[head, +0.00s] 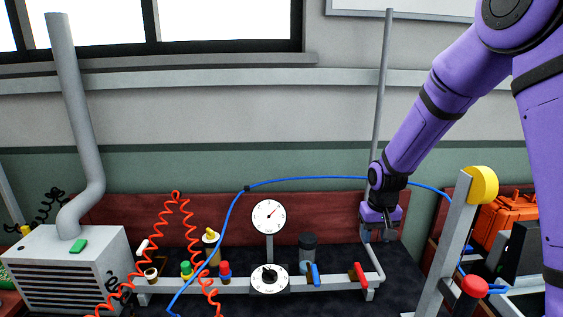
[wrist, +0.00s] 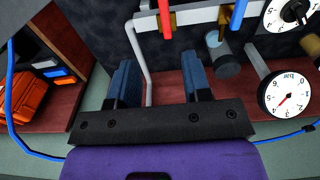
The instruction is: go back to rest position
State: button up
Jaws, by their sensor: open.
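My gripper (head: 378,237) hangs at the end of my purple arm, above the right end of the grey pipe rig (head: 338,283) and in front of the dark red back board. Its two blue-grey fingers are apart. In the wrist view, my gripper (wrist: 157,62) also shows open, with nothing between the fingers. The red lever (head: 360,274) on the rig is below and left of my gripper in the head view, apart from it. In the wrist view the red lever (wrist: 165,18) lies beyond the fingertips.
A round gauge (head: 268,217), a dial (head: 269,279) and a blue lever (head: 314,274) stand left of my gripper. A thin vertical pipe (head: 382,100) rises close behind it. A blue hose (head: 300,179) arches across. A post with a yellow cap (head: 482,185) and an orange case (head: 503,219) are right.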

jog(key=s+d+r+t, duration=0.1)
jog(key=s+r, duration=0.5)
jog(key=r, duration=0.4)
jog(key=s+d+r+t, duration=0.1)
jog(key=s+r, duration=0.6)
jog(key=r, duration=0.3)
jog(key=s+r+t, duration=0.1)
jog(key=s+r, duration=0.2)
jog(key=s, duration=0.5)
jog(key=s+r+t, duration=0.1)
jog(key=s+r, duration=0.2)
jog(key=s, duration=0.6)
jog(key=shift+s+d+t, duration=0.2)
jog(key=shift+d+t, duration=0.1)
jog(key=shift+d, duration=0.1)
